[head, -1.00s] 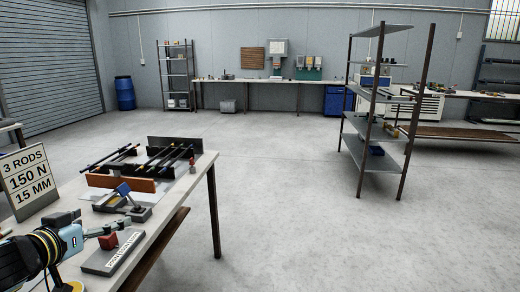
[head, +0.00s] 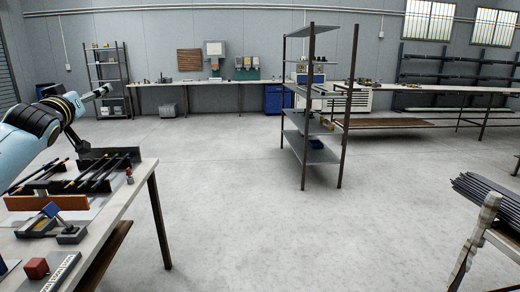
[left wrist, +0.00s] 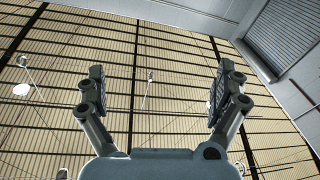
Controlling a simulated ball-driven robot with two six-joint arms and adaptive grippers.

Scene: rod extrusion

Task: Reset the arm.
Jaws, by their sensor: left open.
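My left arm (head: 35,125) comes in from the left in the head view, raised above the near workbench. Its left gripper (head: 104,90) is in the air above the far end of that bench, touching nothing I can see. In the left wrist view the left gripper (left wrist: 160,88) has its two fingers wide apart, with nothing between them. Behind them are the ceiling (left wrist: 170,60) and a wall corner with a shutter. My right gripper is not in view.
The near workbench (head: 120,195) carries dark rods (head: 108,172) on a rack, an orange bar (head: 45,202), a red block (head: 37,267) and a small clamp-like device (head: 55,225). A shelf unit (head: 312,155) stands mid-room. A bundle of dark rods (head: 492,203) lies at the right edge. The middle floor is clear.

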